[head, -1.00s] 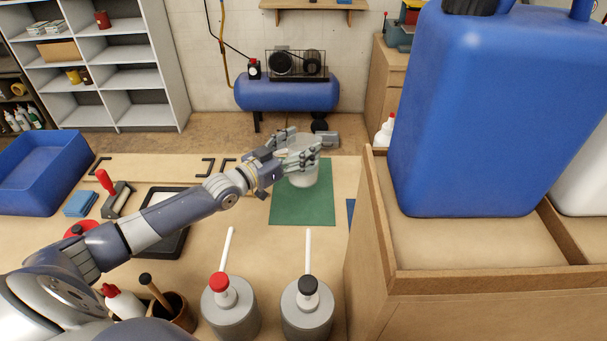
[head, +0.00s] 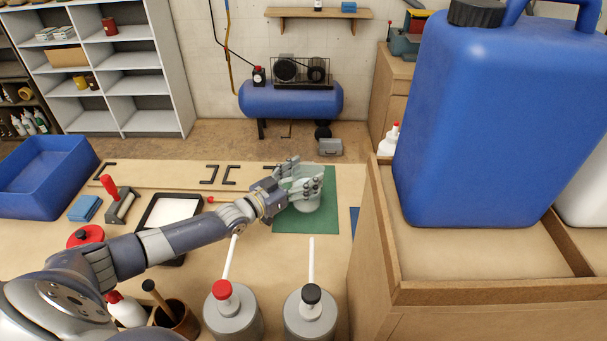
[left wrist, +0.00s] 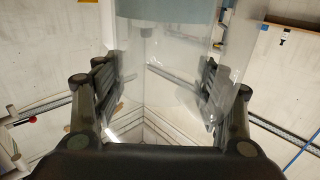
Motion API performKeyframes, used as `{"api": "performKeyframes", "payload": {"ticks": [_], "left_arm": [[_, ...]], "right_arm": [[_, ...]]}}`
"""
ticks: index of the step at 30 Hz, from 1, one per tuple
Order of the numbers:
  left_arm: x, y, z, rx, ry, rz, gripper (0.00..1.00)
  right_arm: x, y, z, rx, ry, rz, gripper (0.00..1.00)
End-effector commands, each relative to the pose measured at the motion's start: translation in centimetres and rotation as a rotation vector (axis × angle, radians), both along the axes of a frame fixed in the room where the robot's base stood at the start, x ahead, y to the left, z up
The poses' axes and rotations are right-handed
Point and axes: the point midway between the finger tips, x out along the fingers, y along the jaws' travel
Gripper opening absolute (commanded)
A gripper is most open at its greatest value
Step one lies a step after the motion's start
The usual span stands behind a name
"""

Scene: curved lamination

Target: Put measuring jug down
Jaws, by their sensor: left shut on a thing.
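The measuring jug (head: 308,204) is a pale, see-through vessel. It is over the green mat (head: 318,222) in the head view. My left gripper (head: 305,182) is shut on it near its top. In the left wrist view the clear jug wall (left wrist: 160,60) lies between the two fingers of the left gripper (left wrist: 165,95). The jug looks upright. Whether its base touches the mat I cannot tell. My right gripper does not show.
Two grey pump bottles (head: 309,312) stand at the front. A paint tray (head: 172,212) lies left of the mat, under my left arm. A wooden box with a big blue canister (head: 480,130) blocks the right side. A blue bin (head: 40,180) stands at the far left.

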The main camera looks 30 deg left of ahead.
Motion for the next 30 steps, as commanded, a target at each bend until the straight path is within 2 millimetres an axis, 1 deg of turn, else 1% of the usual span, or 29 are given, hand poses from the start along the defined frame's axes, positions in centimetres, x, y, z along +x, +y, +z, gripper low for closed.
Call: {"api": "performKeyframes", "payload": {"ticks": [1, 3, 14, 18, 23, 30], "left_arm": [[0.0, 0.0, -0.1, 0.0, 0.001, 0.0, 0.73], [0.0, 0.0, -0.1, 0.0, 0.001, 0.0, 0.86], [0.0, 0.0, 0.0, 0.0, 0.001, 0.0, 0.86], [-0.2, 0.1, 0.5, 0.001, 0.003, 0.0, 0.86], [-2.3, 0.8, 0.6, 0.001, 0.006, 0.001, 0.86], [-6.5, 2.3, 0.6, 0.002, 0.007, 0.001, 0.86]], "right_arm": [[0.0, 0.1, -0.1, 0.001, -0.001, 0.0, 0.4], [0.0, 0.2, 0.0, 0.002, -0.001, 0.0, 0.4], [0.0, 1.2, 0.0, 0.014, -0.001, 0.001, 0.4], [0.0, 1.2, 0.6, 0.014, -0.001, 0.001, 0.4], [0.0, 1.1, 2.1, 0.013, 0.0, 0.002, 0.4], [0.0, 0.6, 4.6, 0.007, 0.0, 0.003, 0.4]]}}
